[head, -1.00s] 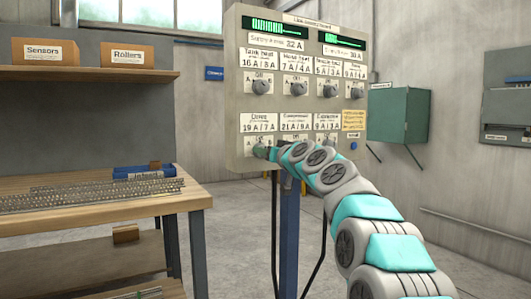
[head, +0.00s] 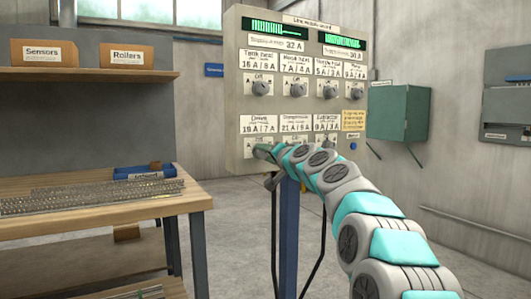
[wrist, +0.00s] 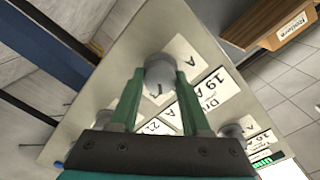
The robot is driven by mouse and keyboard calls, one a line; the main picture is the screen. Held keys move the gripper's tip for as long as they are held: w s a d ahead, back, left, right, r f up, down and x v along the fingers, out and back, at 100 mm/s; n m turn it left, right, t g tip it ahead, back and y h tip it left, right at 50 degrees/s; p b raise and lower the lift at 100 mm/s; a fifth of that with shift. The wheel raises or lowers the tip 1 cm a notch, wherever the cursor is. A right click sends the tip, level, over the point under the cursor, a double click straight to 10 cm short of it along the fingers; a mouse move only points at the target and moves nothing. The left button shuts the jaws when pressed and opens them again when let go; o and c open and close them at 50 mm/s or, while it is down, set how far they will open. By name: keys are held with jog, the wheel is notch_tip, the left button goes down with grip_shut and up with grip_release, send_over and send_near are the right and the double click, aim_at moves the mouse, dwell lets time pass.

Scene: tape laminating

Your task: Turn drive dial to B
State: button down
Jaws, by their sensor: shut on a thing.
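The supply board (head: 236,120) stands ahead in the head view, with two rows of dials and printed labels. My gripper (head: 262,152) is at the lower-left dial, under the Drive label (head: 259,124), and mostly hides that dial. In the wrist view, the grey round drive dial (wrist: 158,68) sits between the two green fingers of my gripper (wrist: 158,80), which are shut on its sides. A letter A shows on the plate beside the dial. I cannot tell which letter the dial points at.
Upper-row dials (head: 262,88) are free of my arm. Two green bar displays (head: 342,41) top the board. A workbench (head: 120,200) with metal strips and a blue box is at left. A green cabinet (head: 398,113) hangs at right.

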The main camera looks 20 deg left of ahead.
jog(key=shift+f, duration=0.1)
dwell(0.3)
jog(key=shift+c, duration=1.8)
grip_release()
jog(key=b+v, duration=0.2)
jog(key=v, duration=0.6)
